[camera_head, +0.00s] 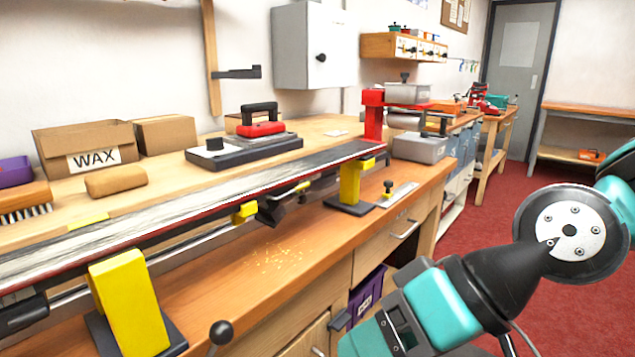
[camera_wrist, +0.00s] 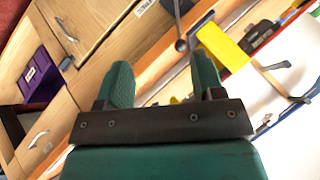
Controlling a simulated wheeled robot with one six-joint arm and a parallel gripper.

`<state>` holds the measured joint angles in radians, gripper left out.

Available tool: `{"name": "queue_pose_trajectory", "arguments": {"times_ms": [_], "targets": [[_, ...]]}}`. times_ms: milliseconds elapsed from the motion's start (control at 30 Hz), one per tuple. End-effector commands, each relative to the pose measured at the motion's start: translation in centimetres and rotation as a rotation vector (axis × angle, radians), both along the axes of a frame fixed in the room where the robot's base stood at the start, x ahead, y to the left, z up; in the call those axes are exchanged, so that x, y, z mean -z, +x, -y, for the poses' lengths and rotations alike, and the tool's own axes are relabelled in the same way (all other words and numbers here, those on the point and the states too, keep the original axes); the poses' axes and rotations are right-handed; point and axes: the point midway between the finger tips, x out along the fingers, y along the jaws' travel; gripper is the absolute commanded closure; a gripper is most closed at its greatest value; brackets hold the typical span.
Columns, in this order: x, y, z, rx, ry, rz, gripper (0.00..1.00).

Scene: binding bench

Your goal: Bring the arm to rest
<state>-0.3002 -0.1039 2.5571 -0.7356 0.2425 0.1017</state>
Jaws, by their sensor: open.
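My gripper (camera_wrist: 162,72) shows in the wrist view with its two teal fingers apart and nothing between them. Behind the fingers are the bench's wooden front, a dark ball-ended lever (camera_wrist: 181,45) and a yellow support (camera_wrist: 222,46). In the head view my teal and black arm reaches in from the right and bends down to the lower middle, in front of the bench drawers. The fingertips are hard to make out there. I cannot tell how far they are from the bench front.
A long ski-like board (camera_head: 190,205) lies on yellow supports (camera_head: 128,300) along the wooden bench (camera_head: 300,235). A purple bin (camera_head: 367,297) sits below. Red floor (camera_head: 475,215) is open at right.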

Motion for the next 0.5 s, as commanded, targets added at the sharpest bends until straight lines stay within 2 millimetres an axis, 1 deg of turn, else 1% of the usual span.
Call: {"name": "queue_pose_trajectory", "arguments": {"times_ms": [33, 100, 267, 300, 333, 467, 500], "targets": [[0.2, -0.4, 1.6, -0.019, -0.080, 0.013, 0.38], [0.5, -1.1, 3.9, -0.041, -0.189, 0.012, 0.38], [0.6, -2.9, 8.8, -0.065, -0.406, -0.022, 0.38], [-0.7, -3.1, 9.3, -0.069, -0.428, -0.031, 0.38], [-1.8, -3.0, 9.2, -0.070, -0.423, -0.032, 0.38], [-5.0, -3.0, 9.1, -0.070, -0.421, -0.034, 0.38], [-6.1, -3.0, 9.1, -0.070, -0.421, -0.034, 0.38]]}}
